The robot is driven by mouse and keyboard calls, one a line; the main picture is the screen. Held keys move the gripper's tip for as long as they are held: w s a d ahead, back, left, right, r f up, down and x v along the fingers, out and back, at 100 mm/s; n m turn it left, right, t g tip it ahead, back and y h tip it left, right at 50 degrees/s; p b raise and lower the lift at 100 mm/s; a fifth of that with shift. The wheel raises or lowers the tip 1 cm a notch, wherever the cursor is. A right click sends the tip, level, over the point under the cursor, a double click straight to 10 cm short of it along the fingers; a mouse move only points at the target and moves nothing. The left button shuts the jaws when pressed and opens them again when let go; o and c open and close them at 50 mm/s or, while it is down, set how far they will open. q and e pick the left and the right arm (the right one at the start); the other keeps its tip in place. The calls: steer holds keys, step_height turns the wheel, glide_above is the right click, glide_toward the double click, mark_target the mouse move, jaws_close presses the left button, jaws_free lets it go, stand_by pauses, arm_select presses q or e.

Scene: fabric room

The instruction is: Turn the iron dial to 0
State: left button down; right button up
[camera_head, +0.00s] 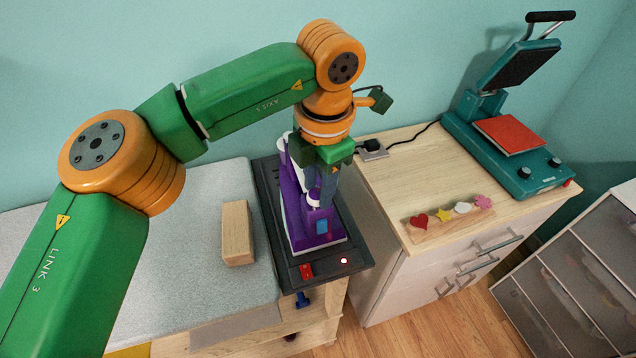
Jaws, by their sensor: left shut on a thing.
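The purple and white iron (296,228) rests on a dark station (272,190) on top of the wooden unit. A white round part (318,204), which looks like the dial, shows on the iron's upper side; its marks are too small to read. My left gripper (327,190) points down over the iron, with its fingers shut at the dial. The fingers and wrist hide part of the iron's top, and the exact contact is hard to see. My right gripper is out of view.
A wooden block (237,236) lies on the grey ironing pad (190,255) left of the station. A red switch (306,271) is on the station's front. On the right cabinet stand a teal heat press (530,175) and a small board with colored shapes (450,225).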

arm_select(q)
steer(key=n, duration=0.4)
steer(key=shift+n+g+p, duration=0.3)
steer(key=shift+n, duration=1.8)
steer(key=shift+c, duration=2.3)
jaws_free()
steer(key=r, duration=0.2)
steer(key=r+p, duration=0.1)
steer(key=r, duration=0.1)
steer(key=r+p, duration=0.1)
steer(key=r, duration=0.2)
steer(key=shift+s+d, duration=0.1)
steer(key=shift+d, duration=0.3)
